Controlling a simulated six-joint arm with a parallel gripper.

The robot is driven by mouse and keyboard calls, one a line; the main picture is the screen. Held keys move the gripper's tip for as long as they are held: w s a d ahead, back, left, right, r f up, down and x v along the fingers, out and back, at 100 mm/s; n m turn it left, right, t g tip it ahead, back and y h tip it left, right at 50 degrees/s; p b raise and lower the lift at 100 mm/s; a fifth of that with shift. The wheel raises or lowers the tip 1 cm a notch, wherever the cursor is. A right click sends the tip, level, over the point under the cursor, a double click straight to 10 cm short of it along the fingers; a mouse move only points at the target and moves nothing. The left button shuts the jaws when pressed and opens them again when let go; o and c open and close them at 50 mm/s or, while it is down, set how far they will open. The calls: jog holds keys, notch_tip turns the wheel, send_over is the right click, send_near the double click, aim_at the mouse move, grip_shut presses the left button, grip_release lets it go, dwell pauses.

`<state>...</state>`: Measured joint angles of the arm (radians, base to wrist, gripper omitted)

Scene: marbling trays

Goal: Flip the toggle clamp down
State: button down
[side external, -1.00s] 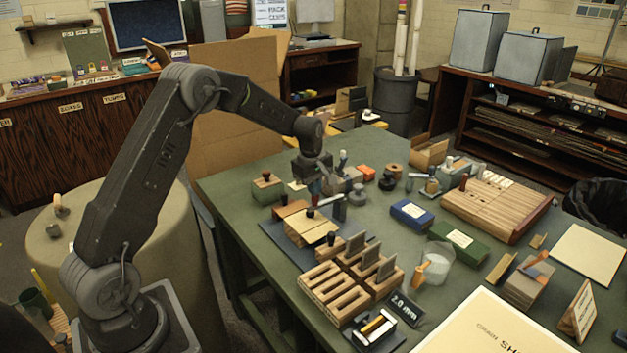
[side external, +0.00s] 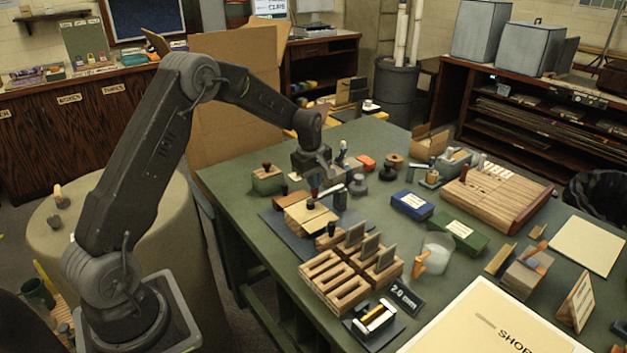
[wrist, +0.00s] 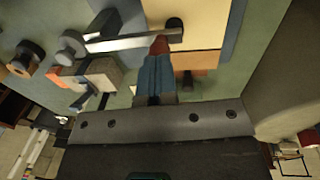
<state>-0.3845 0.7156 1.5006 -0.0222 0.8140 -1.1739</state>
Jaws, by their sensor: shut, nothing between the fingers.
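The toggle clamp's pale grey lever (wrist: 125,43) runs across the wrist view from a round grey part at left to a black knob (wrist: 174,23) at right. In the side external view the clamp (side external: 334,190) is small and partly hidden, so its lever angle is hard to read. My gripper (wrist: 159,46) is shut and empty, its blue fingers with reddish tips together. The tips are at the lever, near its knobbed end; I cannot tell whether they touch it. My gripper also shows in the side external view (side external: 314,191), low over the wooden blocks by the clamp.
A wooden-handled stamp block (side external: 267,180) stands left of my gripper. Slotted wooden racks (side external: 340,287) stand in front. A blue box (side external: 412,206), a green box (side external: 460,236) and a clear beaker (side external: 437,253) stand to the right. The table's near left edge is clear.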

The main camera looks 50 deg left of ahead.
jog(key=shift+s+r, duration=0.15)
jog(key=shift+r, duration=0.25)
notch_tip(320, 180, up, 13)
jog(key=s, duration=0.2)
jog(key=s+d+r+m+t, duration=0.2)
jog(key=s+d+r+m, duration=0.6)
jog(key=s+d, duration=0.35)
jog(key=s+d+f+m+t, duration=0.1)
jog(key=s+d+m, duration=0.3)
jog(key=s, duration=0.4)
jog(key=s+d+f+m+t, duration=0.1)
jog(key=s+d+f+m, duration=0.1)
jog(key=s+d+m, duration=0.2)
jog(key=s+m, duration=0.2)
jog(key=s, duration=0.2)
jog(key=shift+s+d, duration=0.15)
